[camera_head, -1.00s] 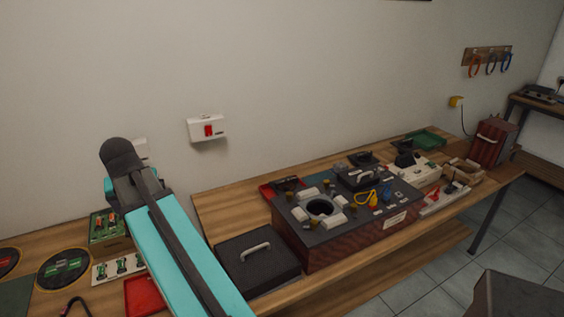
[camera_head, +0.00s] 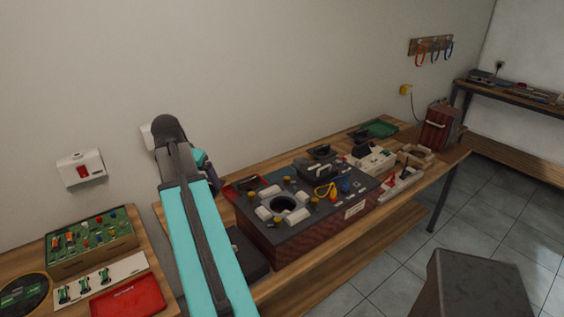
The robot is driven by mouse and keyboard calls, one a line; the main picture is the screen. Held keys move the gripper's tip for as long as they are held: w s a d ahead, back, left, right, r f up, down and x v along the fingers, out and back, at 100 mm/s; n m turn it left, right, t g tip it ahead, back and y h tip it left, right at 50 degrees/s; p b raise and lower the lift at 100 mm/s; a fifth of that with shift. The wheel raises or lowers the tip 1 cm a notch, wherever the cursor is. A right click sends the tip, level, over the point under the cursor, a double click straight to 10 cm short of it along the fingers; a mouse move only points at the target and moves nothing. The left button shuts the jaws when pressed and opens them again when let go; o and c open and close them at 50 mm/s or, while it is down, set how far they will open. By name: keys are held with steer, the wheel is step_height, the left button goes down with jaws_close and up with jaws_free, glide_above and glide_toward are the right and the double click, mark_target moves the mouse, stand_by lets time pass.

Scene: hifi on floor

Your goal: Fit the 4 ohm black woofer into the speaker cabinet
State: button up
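The speaker cabinet (camera_head: 300,242) lies on the wooden bench with reddish-brown sides and a dark top. A round opening (camera_head: 283,204) in its top looks empty, with pale pads and yellow knobs around it. Dark parts stand behind it, one with a pale handle (camera_head: 319,152) and one on a white unit (camera_head: 362,150). No label is readable, so I cannot tell which is the 4 ohm black woofer. My teal and dark arm rises left of the cabinet.
A dark lidded case (camera_head: 247,254) is partly behind my arm. A circuit board (camera_head: 90,240) and a red tray (camera_head: 128,297) are at the left. A green tray (camera_head: 379,129) and a reddish case (camera_head: 440,122) stand at the far right. A grey block (camera_head: 478,285) is in front.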

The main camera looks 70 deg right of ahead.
steer(key=s+d+m+g+p, duration=0.1)
steer(key=s+d+m, duration=0.3)
steer(key=s+d, duration=0.4)
steer(key=s+d+r+m+g+p, duration=0.1)
steer(key=s+d+m, duration=0.3)
steer(key=s+d, duration=0.4)
steer(key=s+g, duration=0.1)
steer(key=s, duration=0.6)
steer(key=shift+d+r+y, duration=0.15)
steer(key=shift+r+y, duration=0.05)
steer(key=shift+y, duration=0.1)
steer(key=shift+f, duration=0.2)
steer(key=shift+f+b, duration=0.9)
steer(key=shift+f, duration=0.45)
steer(key=shift+w, duration=0.1)
step_height(320, 180, down, 8)
steer(key=b, duration=0.4)
steer(key=shift+f, duration=0.25)
stand_by(2.7)
